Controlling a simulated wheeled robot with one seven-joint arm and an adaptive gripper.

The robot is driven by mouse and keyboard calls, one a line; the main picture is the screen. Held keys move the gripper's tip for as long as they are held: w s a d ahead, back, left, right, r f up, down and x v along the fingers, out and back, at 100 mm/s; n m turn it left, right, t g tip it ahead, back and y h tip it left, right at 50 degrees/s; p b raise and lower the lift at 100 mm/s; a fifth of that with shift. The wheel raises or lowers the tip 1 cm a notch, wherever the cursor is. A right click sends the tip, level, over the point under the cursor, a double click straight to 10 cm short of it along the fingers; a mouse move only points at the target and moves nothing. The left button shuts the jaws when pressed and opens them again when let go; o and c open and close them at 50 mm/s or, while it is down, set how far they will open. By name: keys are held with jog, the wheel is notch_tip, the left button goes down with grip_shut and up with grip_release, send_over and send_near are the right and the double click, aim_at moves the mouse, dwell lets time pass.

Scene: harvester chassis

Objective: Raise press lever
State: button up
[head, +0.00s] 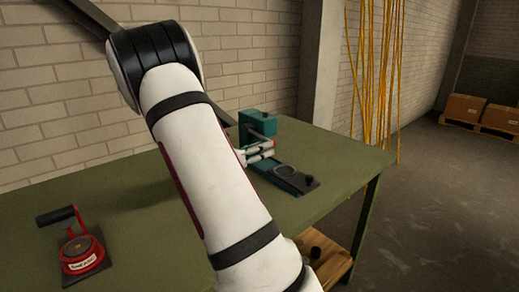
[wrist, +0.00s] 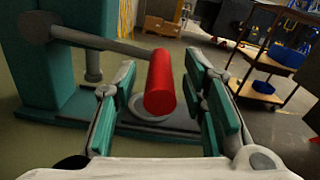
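The teal press (head: 258,122) stands on the green workbench (head: 110,165), partly hidden behind my arm. In the wrist view its upright body (wrist: 70,70) is on the left. A grey lever rod (wrist: 100,40) runs right from near the top of the body, sloping slightly down to a red cylindrical handle (wrist: 161,85). My gripper (wrist: 162,72) is open, with one finger on each side of the red handle. Gaps show between the handle and both fingers. In the head view my gripper (head: 260,154) is small beside the press, and the handle is hard to make out.
A red device with a black crank handle (head: 82,252) sits at the bench's front left. Yellow cables (head: 375,70) hang behind the bench. Boxes on a pallet (head: 480,112) stand far right. A shelf cart (wrist: 268,60) shows at right in the wrist view.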

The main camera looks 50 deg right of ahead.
grip_shut()
jog(key=shift+r, duration=0.1)
jog(key=shift+r+n+p, duration=0.5)
jog(key=shift+r+p, duration=0.25)
jog(key=shift+p, duration=0.4)
jog(key=r+n+p, duration=0.3)
jog(key=w+r+n+p, duration=0.1)
jog(key=r+p, duration=0.1)
jog(key=shift+d+r+n, duration=0.1)
jog(key=shift+n, duration=0.2)
jog(key=shift+w+d+r+n+p, duration=0.15)
jog(key=shift+w+r+n+p, duration=0.25)
jog(key=shift+r, duration=0.35)
jog(key=shift+w+d+r+n+p, duration=0.15)
jog(key=shift+w+r+n, duration=0.25)
jog(key=shift+w+r, duration=0.25)
jog(key=shift+r, duration=0.1)
grip_release()
jog(key=shift+a, duration=0.1)
